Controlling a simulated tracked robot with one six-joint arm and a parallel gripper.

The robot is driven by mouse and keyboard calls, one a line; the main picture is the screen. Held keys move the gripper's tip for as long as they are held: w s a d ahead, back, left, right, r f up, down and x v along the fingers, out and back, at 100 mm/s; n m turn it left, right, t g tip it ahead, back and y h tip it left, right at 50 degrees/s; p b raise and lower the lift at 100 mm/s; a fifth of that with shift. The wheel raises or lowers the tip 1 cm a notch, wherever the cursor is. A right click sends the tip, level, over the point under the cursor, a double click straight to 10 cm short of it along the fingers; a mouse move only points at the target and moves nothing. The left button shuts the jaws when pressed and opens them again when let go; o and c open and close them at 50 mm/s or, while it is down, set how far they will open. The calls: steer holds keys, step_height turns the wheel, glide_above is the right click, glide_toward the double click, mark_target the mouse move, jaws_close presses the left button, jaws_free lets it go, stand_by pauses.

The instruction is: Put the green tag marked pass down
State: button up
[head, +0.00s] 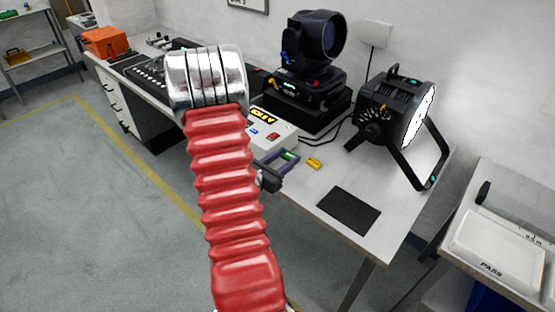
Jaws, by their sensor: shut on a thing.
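My gripper (286,164) is near the middle of the head view, low over the white bench and partly behind my red bellows arm. It is shut on a small green tag (289,155), which shows between the fingers. The tag's marking is too small to read. I cannot tell whether the tag touches the bench. A white tray (478,258) marked PASS stands on a separate surface at the lower right.
A yellow tag (314,163) lies just right of my gripper. A grey tester (283,141) with a lit display stands behind it. A dark mat (349,210) lies in front. A par can (385,115) stands at right, a moving-head light (308,70) behind.

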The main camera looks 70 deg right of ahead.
steer(key=w+a+f+n+t, duration=0.1)
steer(key=w+a+n+t, duration=0.25)
steer(key=w+a, duration=0.5)
steer(key=w+a+f+n+t, duration=0.15)
steer(key=w+a+t, duration=0.3)
steer(key=w, duration=0.65)
steer(key=w+a+n+t, duration=0.3)
steer(key=w+a, duration=0.5)
steer(key=w, duration=0.2)
steer(key=w+a+f+n+t+y, duration=0.1)
steer(key=w+a+n+t+y, duration=0.1)
steer(key=a, duration=0.9)
steer(key=w+a+f+n+t+y, duration=0.1)
steer(key=w+a+n+t+y, duration=0.2)
steer(key=a, duration=0.8)
steer(key=w+a+f+n+t+y, duration=0.1)
steer(key=w+a, duration=0.4)
steer(key=a, duration=0.6)
steer(key=n+t+y, duration=0.1)
steer(key=n+t, duration=0.1)
steer(key=shift+w+t, duration=0.2)
steer(key=shift+t, duration=0.2)
